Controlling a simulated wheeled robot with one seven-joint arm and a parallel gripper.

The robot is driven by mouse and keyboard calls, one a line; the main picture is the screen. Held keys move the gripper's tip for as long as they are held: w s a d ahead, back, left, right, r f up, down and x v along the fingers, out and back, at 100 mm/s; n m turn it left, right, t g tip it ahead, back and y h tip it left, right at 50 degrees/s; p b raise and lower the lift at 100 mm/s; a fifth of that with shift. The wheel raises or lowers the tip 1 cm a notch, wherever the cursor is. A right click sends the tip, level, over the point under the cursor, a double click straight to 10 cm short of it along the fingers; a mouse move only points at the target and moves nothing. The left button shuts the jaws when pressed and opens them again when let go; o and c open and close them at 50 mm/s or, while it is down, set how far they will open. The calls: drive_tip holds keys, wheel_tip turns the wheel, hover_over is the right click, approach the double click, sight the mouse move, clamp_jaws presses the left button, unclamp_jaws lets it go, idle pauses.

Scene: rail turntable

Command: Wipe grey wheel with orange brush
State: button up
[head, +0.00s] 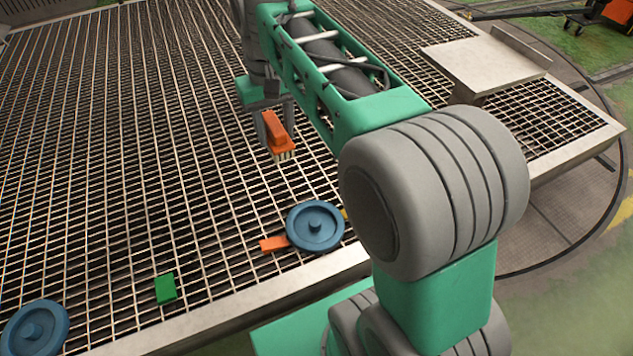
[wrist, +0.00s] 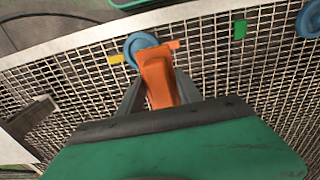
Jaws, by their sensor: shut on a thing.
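My gripper (head: 275,142) is shut on the orange brush (head: 277,128) and holds it above the metal grating, with the pale bristles pointing down. In the wrist view the orange brush (wrist: 158,80) shows between the two fingers. A blue wheel (head: 315,226) with a round hub lies flat near the grating's front edge, below and right of the brush in the head view. In the wrist view the brush partly covers this blue wheel (wrist: 136,45). A second blue wheel (head: 35,328) lies at the lower left. I see no clearly grey wheel.
An orange block (head: 272,244) lies against the left side of the nearer wheel. A yellow block (wrist: 116,59) is on its other side. A green block (head: 166,288) lies between the two wheels. A raised metal plate (head: 485,62) stands at the right. The left grating is mostly clear.

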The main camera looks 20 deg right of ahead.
drive_tip(key=w+d+f, duration=0.2)
drive_tip(key=w+f, duration=0.1)
drive_tip(key=f, duration=0.4)
drive_tip(key=n+p, duration=0.2)
drive_tip(key=n, duration=0.1)
hover_over(317, 222)
wheel_tip(317, 222, down, 28)
wheel_tip(317, 222, down, 6)
drive_tip(key=b, duration=0.5)
drive_tip(key=shift+a+f+b, duration=0.15)
drive_tip(key=shift+f+b, duration=0.05)
drive_tip(key=shift+b, duration=0.2)
drive_tip(key=shift+f+b, duration=0.4)
drive_tip(key=shift+f, duration=0.2)
drive_tip(key=shift+s+d, duration=0.3)
drive_tip(key=shift+d, duration=0.25)
drive_tip(key=shift+s+d, duration=0.3)
drive_tip(key=shift+d, duration=0.25)
drive_tip(key=shift+w+a+f, duration=0.1)
drive_tip(key=shift+w+a, duration=0.25)
drive_tip(key=shift+a, duration=0.4)
drive_tip(key=shift+w+a+r, duration=0.1)
drive_tip(key=shift+w+a, duration=0.3)
drive_tip(key=shift+a, duration=0.4)
drive_tip(key=shift+w+a+f, duration=0.1)
drive_tip(key=shift+w+a, duration=0.25)
drive_tip(key=shift+a, duration=0.4)
